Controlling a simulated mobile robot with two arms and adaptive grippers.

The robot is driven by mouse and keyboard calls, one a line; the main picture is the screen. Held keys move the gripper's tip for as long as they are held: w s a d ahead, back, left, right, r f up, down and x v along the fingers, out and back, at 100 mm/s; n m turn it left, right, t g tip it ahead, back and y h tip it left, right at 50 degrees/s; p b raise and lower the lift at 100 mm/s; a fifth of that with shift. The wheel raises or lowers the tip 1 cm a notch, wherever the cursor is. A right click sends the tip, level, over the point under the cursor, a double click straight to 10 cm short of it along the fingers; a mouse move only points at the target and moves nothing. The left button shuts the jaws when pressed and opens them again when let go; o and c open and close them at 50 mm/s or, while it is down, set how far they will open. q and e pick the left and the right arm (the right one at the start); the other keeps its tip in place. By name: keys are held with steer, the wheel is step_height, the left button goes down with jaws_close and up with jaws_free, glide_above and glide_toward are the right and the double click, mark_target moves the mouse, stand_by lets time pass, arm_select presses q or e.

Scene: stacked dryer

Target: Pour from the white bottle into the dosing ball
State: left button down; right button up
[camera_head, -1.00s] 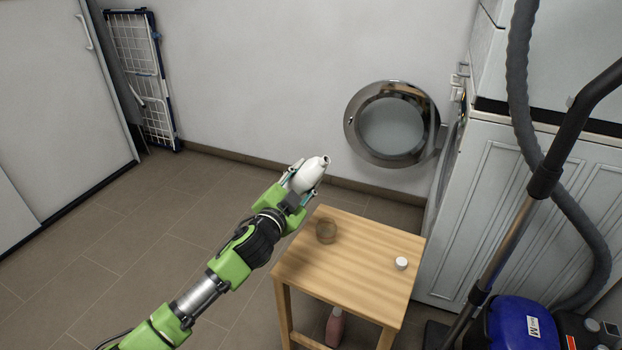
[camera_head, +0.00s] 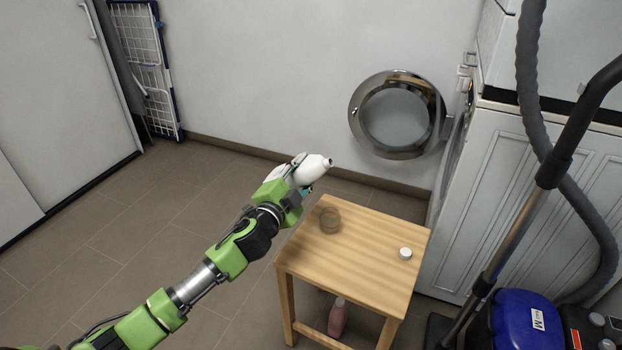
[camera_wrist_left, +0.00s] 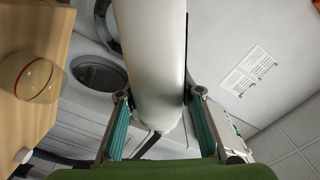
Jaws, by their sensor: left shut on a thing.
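The white bottle (camera_head: 312,169) is tilted toward the right, its open neck up and to the right, above the far left edge of the wooden stool. My left gripper (camera_head: 294,178) is shut on it. In the left wrist view the bottle (camera_wrist_left: 150,60) lies between the two finger pads of the gripper (camera_wrist_left: 158,125). The dosing ball (camera_head: 330,220), a clear round cup, stands on the stool's far left part, below the bottle's neck and apart from it. It also shows in the left wrist view (camera_wrist_left: 38,80). My right gripper is not in view.
The wooden stool (camera_head: 355,262) also carries a white cap (camera_head: 405,253) at its right. A pink bottle (camera_head: 337,317) stands beneath it. The round dryer door (camera_head: 396,114) hangs open behind. A blue vacuum cleaner (camera_head: 515,325) and its hose are at the right.

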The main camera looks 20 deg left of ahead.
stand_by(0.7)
arm_select(q)
steer(key=shift+f, duration=0.15)
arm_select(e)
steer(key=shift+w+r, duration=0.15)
arm_select(q)
steer(key=shift+a+f+m+b, duration=0.2)
steer(key=shift+f+m+b, duration=0.1)
steer(key=shift+f+m, duration=0.25)
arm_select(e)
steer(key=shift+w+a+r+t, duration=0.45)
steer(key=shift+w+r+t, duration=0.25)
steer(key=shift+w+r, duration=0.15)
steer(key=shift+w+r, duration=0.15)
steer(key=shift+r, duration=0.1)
arm_select(q)
steer(key=shift+a+f+m+b, duration=0.1)
steer(key=shift+f+m+b, duration=0.25)
steer(key=shift+f+m, duration=0.25)
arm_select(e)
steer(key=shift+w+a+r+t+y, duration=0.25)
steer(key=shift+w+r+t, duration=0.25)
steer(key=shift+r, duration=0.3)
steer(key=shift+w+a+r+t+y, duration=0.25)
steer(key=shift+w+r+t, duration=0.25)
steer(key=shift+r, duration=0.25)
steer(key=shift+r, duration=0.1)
